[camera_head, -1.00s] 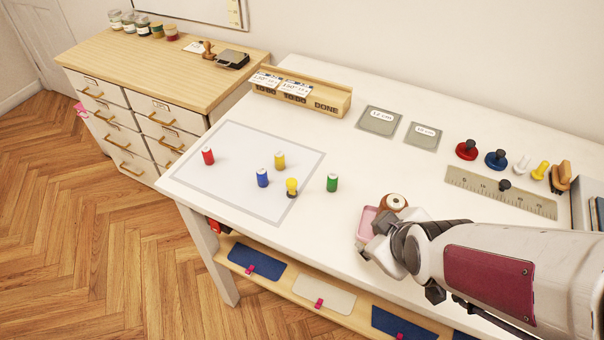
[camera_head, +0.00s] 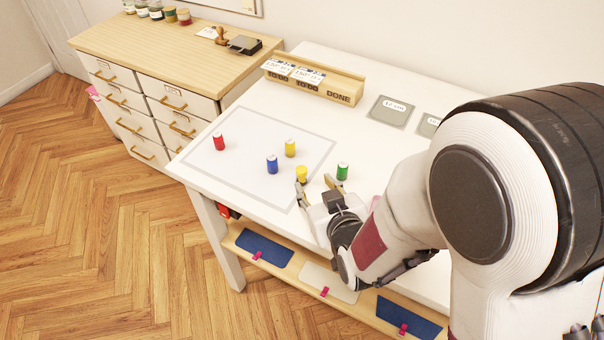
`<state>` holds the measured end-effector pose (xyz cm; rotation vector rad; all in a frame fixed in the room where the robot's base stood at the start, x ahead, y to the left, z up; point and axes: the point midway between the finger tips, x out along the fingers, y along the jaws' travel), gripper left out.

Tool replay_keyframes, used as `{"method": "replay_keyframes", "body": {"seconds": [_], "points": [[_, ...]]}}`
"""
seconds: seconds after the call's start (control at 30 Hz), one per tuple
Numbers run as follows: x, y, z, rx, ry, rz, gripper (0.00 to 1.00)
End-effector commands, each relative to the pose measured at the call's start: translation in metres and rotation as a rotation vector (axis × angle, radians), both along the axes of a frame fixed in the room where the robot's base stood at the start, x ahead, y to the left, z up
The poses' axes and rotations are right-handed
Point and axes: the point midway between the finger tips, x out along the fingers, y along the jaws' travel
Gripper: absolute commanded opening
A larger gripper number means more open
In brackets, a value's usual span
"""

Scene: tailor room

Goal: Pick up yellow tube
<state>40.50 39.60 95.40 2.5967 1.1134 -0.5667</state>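A yellow tube (camera_head: 290,148) stands upright on the white marked sheet (camera_head: 245,123), behind and right of a blue tube (camera_head: 272,165). A second yellow piece (camera_head: 302,173), with a rounded top, stands near the sheet's right edge. My gripper (camera_head: 315,184) is open, with its fingers spread at the front right of the sheet. Its left fingertip is close to the rounded yellow piece and partly overlaps its lower part in view. I cannot tell if they touch. The yellow tube lies beyond the fingers, apart from them.
A green tube (camera_head: 342,171) stands just beyond the right finger. A red tube (camera_head: 219,142) stands at the sheet's left. A wooden rack (camera_head: 330,88) and a grey card (camera_head: 391,111) lie behind. My arm hides the table's right side.

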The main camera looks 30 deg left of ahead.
Motion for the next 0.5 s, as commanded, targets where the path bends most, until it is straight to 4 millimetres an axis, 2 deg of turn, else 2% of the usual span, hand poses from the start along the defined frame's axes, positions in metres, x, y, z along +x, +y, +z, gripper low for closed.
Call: {"method": "replay_keyframes", "body": {"seconds": [0.2, 0.5], "points": [[-0.004, 0.017, -0.003, 0.095, 0.010, -0.006, 0.39], [-0.004, 0.019, -0.002, 0.112, 0.011, -0.008, 0.39]]}}
